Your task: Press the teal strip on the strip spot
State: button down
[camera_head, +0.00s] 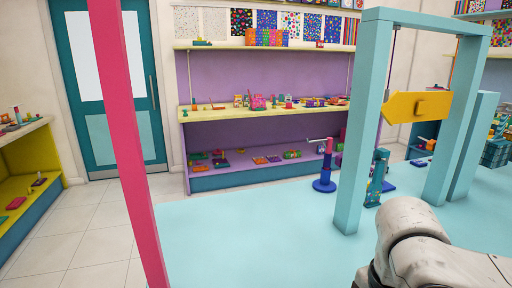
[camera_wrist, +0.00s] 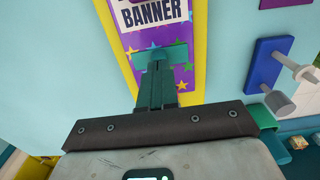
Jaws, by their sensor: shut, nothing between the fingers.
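In the wrist view my gripper (camera_wrist: 158,62) is shut, with its two dark teal fingers side by side. The teal strip (camera_wrist: 178,53) lies crosswise on a purple panel (camera_wrist: 178,80) with coloured stars, just below the word "BANNER". My fingertips are in front of the strip's middle and hide part of it. I cannot tell whether they touch it. No separate strip spot mark shows around the strip. My gripper is not visible in the head view, which shows only part of my arm.
A yellow border (camera_wrist: 112,45) edges the panel on a light blue surface. A blue block (camera_wrist: 263,62) with grey pegs is at the right. In the head view, a light blue frame (camera_head: 362,120) holds a yellow sign (camera_head: 402,107), and a pink post (camera_head: 125,130) stands left.

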jog(key=shift+r+p, duration=1.5)
jog(key=shift+p, duration=0.1)
notch_tip(320, 180, up, 4)
jog(key=p, duration=0.4)
